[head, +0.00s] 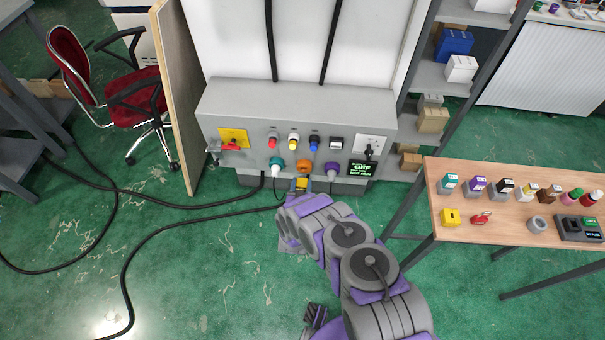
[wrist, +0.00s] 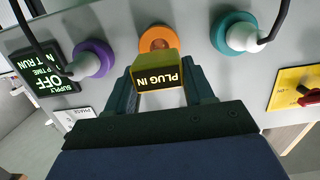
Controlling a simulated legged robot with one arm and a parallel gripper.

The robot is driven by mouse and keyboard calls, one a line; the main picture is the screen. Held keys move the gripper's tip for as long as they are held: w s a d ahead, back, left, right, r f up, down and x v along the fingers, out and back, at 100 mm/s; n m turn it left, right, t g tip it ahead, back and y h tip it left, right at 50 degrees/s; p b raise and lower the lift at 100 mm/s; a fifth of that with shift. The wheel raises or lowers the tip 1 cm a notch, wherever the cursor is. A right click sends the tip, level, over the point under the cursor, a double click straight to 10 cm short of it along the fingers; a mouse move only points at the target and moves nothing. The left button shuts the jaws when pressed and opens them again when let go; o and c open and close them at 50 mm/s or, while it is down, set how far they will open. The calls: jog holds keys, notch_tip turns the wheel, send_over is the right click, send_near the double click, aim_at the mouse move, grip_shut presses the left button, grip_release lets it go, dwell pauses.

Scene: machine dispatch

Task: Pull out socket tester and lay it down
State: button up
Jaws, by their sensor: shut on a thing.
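The socket tester (wrist: 155,72) is a small yellow block whose dark face reads "PLUG IN", upside down in the wrist view. My gripper (wrist: 160,85) is shut on it, one finger on each side. The tester is right in front of the orange socket (wrist: 158,40) on the grey machine panel; I cannot tell whether they touch. In the head view, the tester (head: 301,184) shows at the end of my gripper (head: 300,188), just below the orange socket (head: 304,166).
The teal socket (head: 277,163) and purple socket (head: 332,169) flank the orange one, with plugs and cables. A display (head: 361,168) reads "OFF". A wooden table (head: 500,228) at right holds several coloured parts, with bare surface between them. Black cables lie on the green floor.

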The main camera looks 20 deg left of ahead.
jog(key=shift+r+p, duration=3)
jog(key=shift+r, duration=1.15)
